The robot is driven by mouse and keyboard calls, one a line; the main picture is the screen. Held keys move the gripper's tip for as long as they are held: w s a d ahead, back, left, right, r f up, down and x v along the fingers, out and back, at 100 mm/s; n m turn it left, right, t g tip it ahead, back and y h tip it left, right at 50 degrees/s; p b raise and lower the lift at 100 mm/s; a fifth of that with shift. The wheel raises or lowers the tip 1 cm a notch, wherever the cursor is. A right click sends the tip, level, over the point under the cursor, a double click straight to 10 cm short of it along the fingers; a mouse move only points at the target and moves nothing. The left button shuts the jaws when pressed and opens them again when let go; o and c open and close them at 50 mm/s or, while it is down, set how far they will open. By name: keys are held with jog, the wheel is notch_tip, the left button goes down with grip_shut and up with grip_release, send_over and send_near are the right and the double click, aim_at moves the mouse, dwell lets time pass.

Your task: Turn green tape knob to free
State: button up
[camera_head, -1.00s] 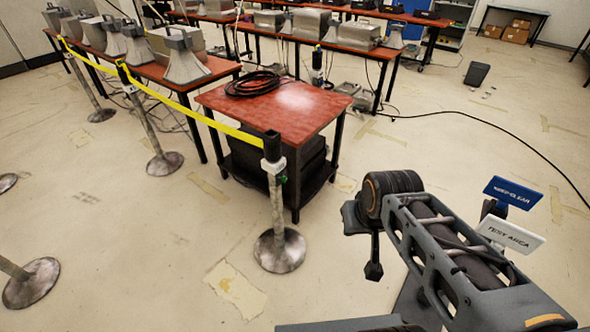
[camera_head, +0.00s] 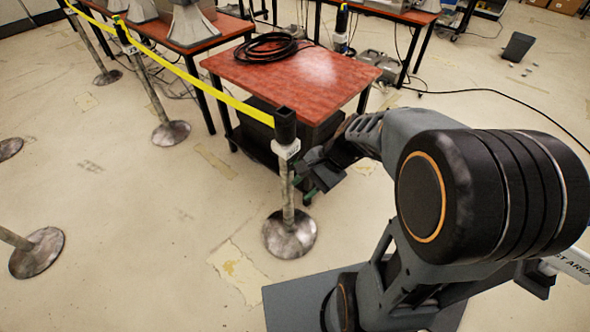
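A stanchion post with a black head (camera_head: 285,122) stands in front of the red table, and yellow tape (camera_head: 212,84) runs from its head to the back left. A white collar (camera_head: 287,150) sits just under the head. I cannot make out the tape knob or its setting; the post's right side is partly crowded by my gripper. My gripper (camera_head: 318,172) is just right of the post, below the collar, with its dark fingers pointing toward the post. Whether it touches the post, or is open or shut, is not clear.
The red table (camera_head: 290,75) with a coiled black cable (camera_head: 262,48) is close behind the post and gripper. More stanchions (camera_head: 170,131) stand to the left. Open floor lies at the front left. A black cable (camera_head: 480,92) crosses the floor at right.

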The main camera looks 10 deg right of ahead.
jog(key=w+d+f+m+t+y+b, duration=0.1)
jog(key=w+d+f+m+t+b, duration=0.3)
jog(key=f+m, duration=0.45)
jog(key=w+d+f+m+t+y+b, duration=0.1)
jog(key=w+d+f+m+t+b, duration=0.1)
jog(key=w+d+f+m+t, duration=0.6)
jog(key=w+d+f+m+t+y+b, duration=0.1)
jog(key=w+f+m+t+b, duration=0.2)
jog(key=f+m, duration=0.6)
jog(key=shift+m, duration=0.85)
jog(key=x, duration=0.4)
jog(key=r+x, duration=0.1)
jog(key=x, duration=0.9)
jog(key=shift+w+d+r, duration=0.1)
jog(key=shift+w+r, duration=0.05)
jog(key=shift+r, duration=0.25)
jog(key=c, duration=0.6)
